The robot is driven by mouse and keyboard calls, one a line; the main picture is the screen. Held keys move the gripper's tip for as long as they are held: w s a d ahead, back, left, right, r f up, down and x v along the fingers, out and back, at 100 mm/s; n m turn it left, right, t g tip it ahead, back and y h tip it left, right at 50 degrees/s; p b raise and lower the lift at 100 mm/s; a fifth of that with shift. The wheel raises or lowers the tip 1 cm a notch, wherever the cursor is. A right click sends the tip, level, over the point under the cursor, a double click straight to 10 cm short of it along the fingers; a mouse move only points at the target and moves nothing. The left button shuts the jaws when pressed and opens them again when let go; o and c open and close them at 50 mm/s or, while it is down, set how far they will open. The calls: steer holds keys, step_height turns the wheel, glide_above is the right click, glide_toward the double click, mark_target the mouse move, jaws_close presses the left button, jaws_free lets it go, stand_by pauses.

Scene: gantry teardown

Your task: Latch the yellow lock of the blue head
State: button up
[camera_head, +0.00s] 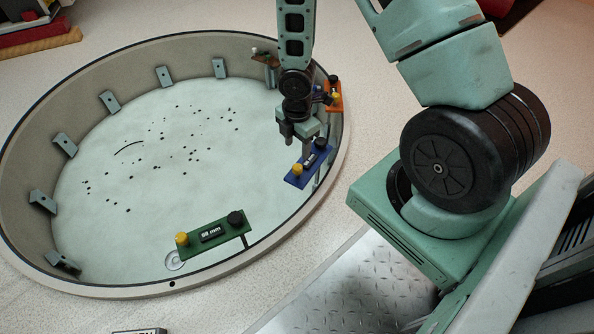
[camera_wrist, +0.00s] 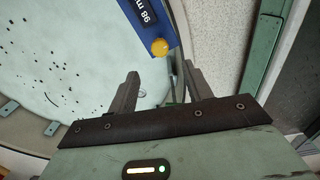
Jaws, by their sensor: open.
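The blue head (camera_head: 301,177) is a flat blue bar at the right side of the round basin. It carries a dark label, a black knob and a yellow lock (camera_head: 296,170) at its near left end. In the wrist view the blue head (camera_wrist: 141,28) enters from the top, with the round yellow lock (camera_wrist: 160,47) at its lower end. My gripper (camera_head: 306,148) hangs over the blue head, fingers pointing down. In the wrist view my gripper (camera_wrist: 160,72) is open and empty, and the yellow lock appears just beyond the gap between the fingers. Whether they touch is unclear.
A green head (camera_head: 217,240) with yellow and black knobs stands at the basin's front rim. An orange head (camera_head: 336,104) is at the right rim behind my gripper. Several grey brackets line the basin wall (camera_head: 140,72). The basin floor (camera_head: 130,215) is mostly open, with scattered dark specks.

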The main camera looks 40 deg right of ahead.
mark_target(297, 167)
step_height(297, 167, down, 9)
steer(key=b, duration=0.4)
steer(key=shift+r+b, duration=0.15)
steer(key=shift+b, duration=0.25)
steer(key=shift+c, duration=0.3)
steer(key=c, duration=0.9)
